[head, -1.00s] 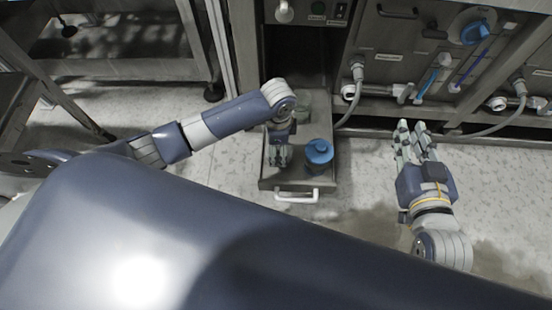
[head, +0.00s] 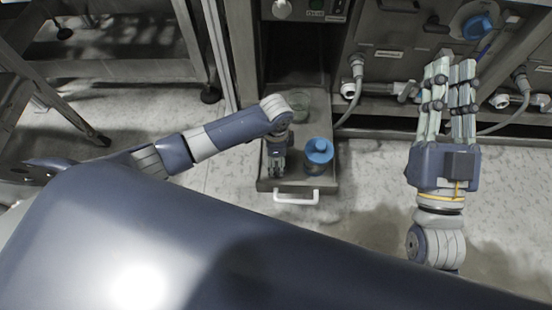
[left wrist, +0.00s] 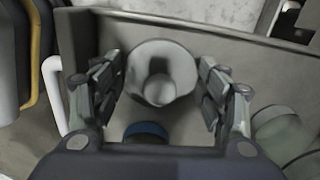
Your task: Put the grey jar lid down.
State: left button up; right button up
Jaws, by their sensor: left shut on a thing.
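The grey jar lid (left wrist: 160,75), round with a raised knob, sits between the fingers of my left gripper (left wrist: 161,85) in the left wrist view. The gripper is shut on it, one finger on each side. In the head view my left gripper (head: 277,170) points down over the left part of the open drawer, left of the blue-lidded jar (head: 318,152). The lid is hidden there, and I cannot tell whether it touches the drawer floor. My right gripper (head: 449,75) is empty, its fingers slightly apart, right of the drawer.
The pulled-out drawer (head: 328,184) has a white handle (head: 296,196) at its front. A clear glass jar (left wrist: 283,130) stands at the right in the left wrist view. Hoses and a machine panel (head: 390,60) lie behind. The floor right of the drawer is clear.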

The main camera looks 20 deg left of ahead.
pick_arm(q)
jog(key=shift+f, duration=0.25)
pick_arm(e)
jog(key=shift+s+r+t, duration=0.35)
jog(key=shift+r+t, duration=0.05)
jog(key=shift+r, duration=0.15)
pick_arm(q)
jog(key=shift+f, duration=0.1)
jog(key=o, duration=0.8)
jog(key=shift+o, duration=0.2)
